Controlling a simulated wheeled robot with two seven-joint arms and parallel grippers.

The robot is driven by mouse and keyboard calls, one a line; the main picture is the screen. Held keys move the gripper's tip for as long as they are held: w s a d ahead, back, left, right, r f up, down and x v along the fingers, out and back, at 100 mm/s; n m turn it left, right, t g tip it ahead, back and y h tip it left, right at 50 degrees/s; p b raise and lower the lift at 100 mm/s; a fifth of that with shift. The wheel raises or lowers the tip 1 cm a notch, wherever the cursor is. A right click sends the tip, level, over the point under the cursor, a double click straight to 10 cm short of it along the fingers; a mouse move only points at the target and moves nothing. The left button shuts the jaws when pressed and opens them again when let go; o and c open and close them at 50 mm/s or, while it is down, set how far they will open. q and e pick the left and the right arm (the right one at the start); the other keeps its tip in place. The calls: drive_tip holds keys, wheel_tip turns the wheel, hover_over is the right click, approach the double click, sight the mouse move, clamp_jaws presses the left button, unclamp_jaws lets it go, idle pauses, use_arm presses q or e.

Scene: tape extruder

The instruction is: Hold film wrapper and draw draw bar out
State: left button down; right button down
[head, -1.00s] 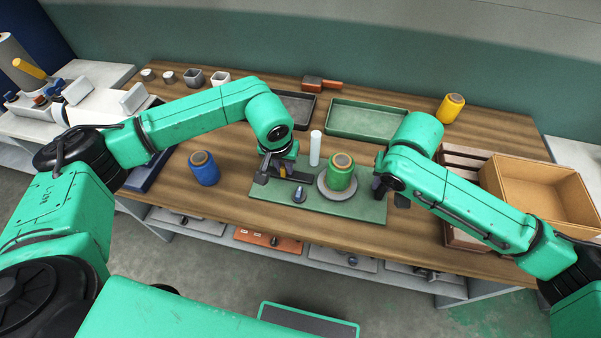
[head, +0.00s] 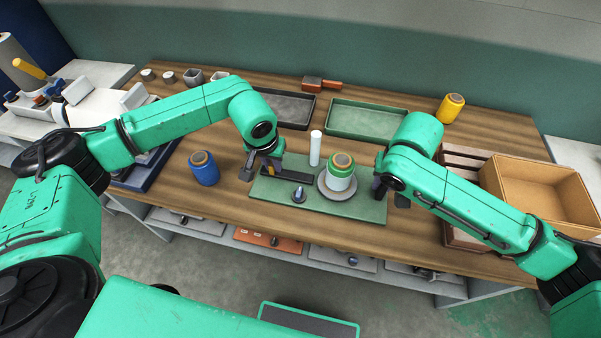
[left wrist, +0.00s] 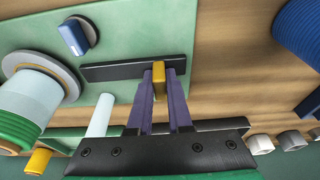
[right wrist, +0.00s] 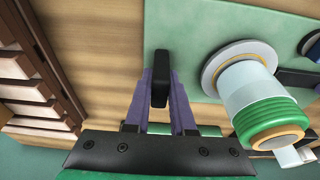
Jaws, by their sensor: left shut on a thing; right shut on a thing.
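The film wrapper has a flat green base (head: 340,208), a pale round turntable (head: 325,190) and a black rail (head: 298,177). A green spool (head: 341,159) stands upright on the turntable, its lower part now covered in pale film (right wrist: 250,88). My left gripper (head: 262,172) is shut on the small yellow draw bar (left wrist: 158,73) at the rail's left end; the fingers hide part of it. My right gripper (head: 380,190) is shut on a black grip (right wrist: 160,88) at the base's right edge.
A white post (head: 315,148) stands behind the rail, and a blue knob (head: 299,193) sits in front. A blue spool (head: 204,168) is close left of my left gripper. Green (head: 365,120) and dark (head: 292,110) trays lie behind. A cardboard box (head: 540,190) stands right.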

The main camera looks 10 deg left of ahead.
use_arm(q)
drive_tip(key=shift+a, duration=0.95)
use_arm(e)
drive_tip(key=shift+d, duration=0.1)
use_arm(q)
drive_tip(key=c, duration=0.8)
unclamp_jaws()
drive_tip(key=shift+o, duration=0.2)
drive_tip(key=v, duration=0.8)
drive_tip(key=o, duration=0.6)
drive_tip(key=shift+d, duration=0.1)
drive_tip(key=shift+c, duration=0.2)
